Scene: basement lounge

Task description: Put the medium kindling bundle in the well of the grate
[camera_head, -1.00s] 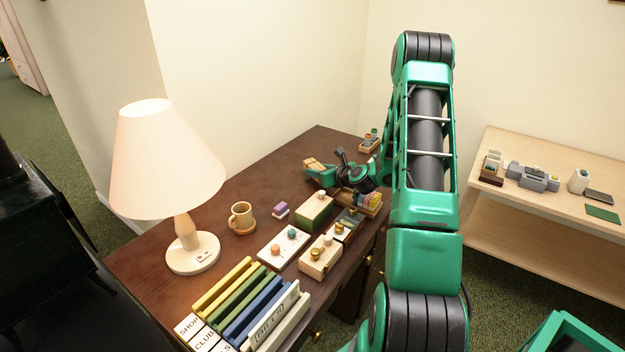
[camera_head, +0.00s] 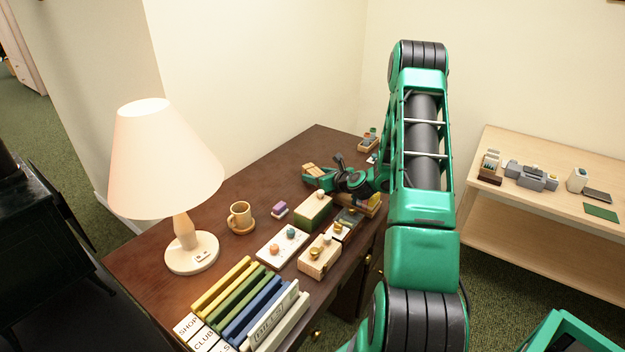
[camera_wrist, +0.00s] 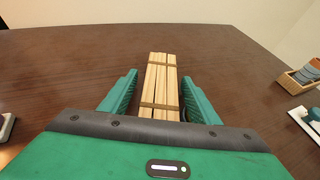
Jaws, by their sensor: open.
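A bundle of pale wooden sticks (camera_wrist: 160,82) with darker bands lies between the two green fingers of my gripper (camera_wrist: 158,98) in the wrist view. The fingers are open, with a gap on each side of the bundle. In the head view the same bundle (camera_head: 312,169) shows at the far part of the dark desk, by my gripper (camera_head: 318,178). Its near end is hidden by my gripper's body in the wrist view. More wooden pieces (camera_head: 371,203) show partly behind my arm. I cannot make out the grate.
A small holder (camera_wrist: 297,80) stands right of my gripper. A pale shelf (camera_head: 520,222) is at right.

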